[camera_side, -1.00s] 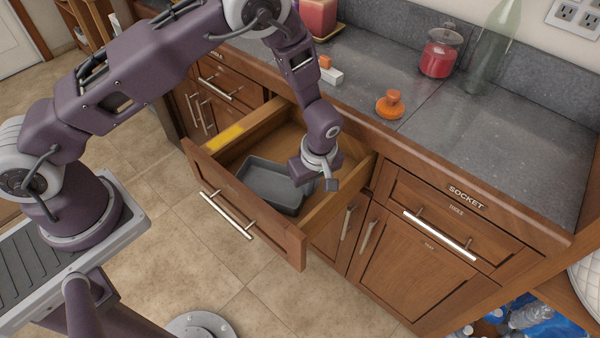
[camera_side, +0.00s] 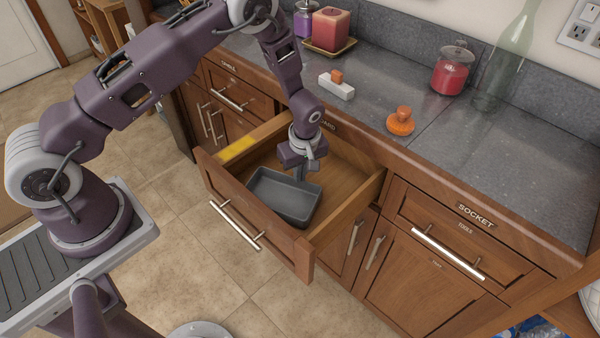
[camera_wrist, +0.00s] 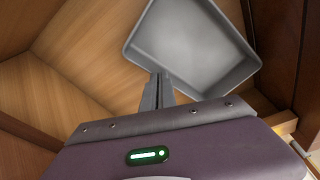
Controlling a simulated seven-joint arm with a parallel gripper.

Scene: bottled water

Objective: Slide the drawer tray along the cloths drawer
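The drawer tray (camera_side: 270,204) is a grey, shallow, empty open box lying on the wooden floor of the open drawer (camera_side: 347,190), near its front panel. It also shows in the wrist view (camera_wrist: 200,45), where its near corner is by the fingers. My gripper (camera_side: 299,176) points down into the drawer at the tray's back rim. In the wrist view its narrow fingers (camera_wrist: 157,80) are close together and overlap the tray's near wall. I cannot tell whether the wall is between them. A yellow strip (camera_side: 237,149) marks the drawer's left part.
The drawer's side walls and front panel surround the tray; bare drawer floor lies behind and right of it. The counter (camera_side: 385,75) above holds an orange knob-shaped object (camera_side: 401,122), a white block (camera_side: 338,88), a red jar (camera_side: 450,76), candles (camera_side: 331,28) and a glass bottle (camera_side: 500,60).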

